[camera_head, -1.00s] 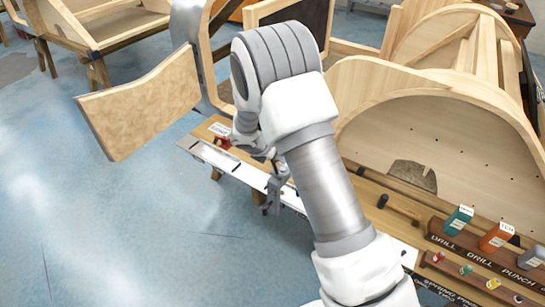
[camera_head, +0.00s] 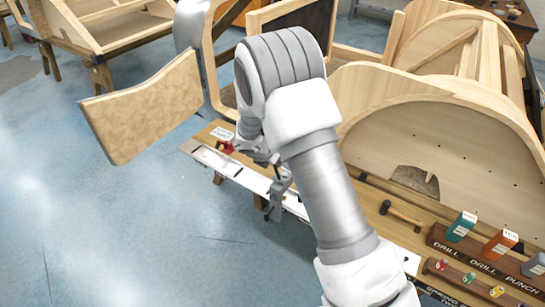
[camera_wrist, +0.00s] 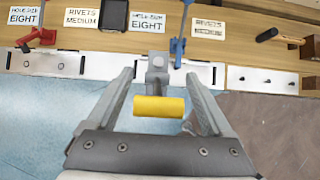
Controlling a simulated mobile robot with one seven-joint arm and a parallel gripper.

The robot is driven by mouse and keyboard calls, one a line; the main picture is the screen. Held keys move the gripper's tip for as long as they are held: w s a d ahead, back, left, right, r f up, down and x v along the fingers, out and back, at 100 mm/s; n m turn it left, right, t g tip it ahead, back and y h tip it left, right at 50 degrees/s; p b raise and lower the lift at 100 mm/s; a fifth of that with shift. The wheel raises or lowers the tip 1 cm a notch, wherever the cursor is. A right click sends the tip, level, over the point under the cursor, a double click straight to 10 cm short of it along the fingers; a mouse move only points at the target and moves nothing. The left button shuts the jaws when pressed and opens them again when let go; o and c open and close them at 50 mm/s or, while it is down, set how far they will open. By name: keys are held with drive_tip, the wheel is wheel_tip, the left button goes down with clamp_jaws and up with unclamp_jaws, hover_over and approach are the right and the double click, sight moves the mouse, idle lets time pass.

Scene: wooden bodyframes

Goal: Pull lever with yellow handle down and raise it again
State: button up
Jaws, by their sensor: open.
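The lever with the yellow handle (camera_wrist: 158,106) is in the middle of the wrist view. Its grey metal arm (camera_wrist: 158,75) comes from the white strip along the bench edge. My gripper (camera_wrist: 160,78) is open, with one finger on each side of the lever, and the yellow handle lies between the fingers. I cannot tell whether either finger touches it. In the head view my gripper (camera_head: 276,195) is at the bench's front edge, mostly behind my arm, and the yellow handle is hidden there.
Paper labels (camera_wrist: 147,22) lie on the bench. A hammer (camera_head: 400,213) and coloured boxes (camera_head: 462,226) are on the right. Open floor lies in front.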

drive_tip(key=v, duration=1.7)
drive_tip(key=shift+r, duration=0.15)
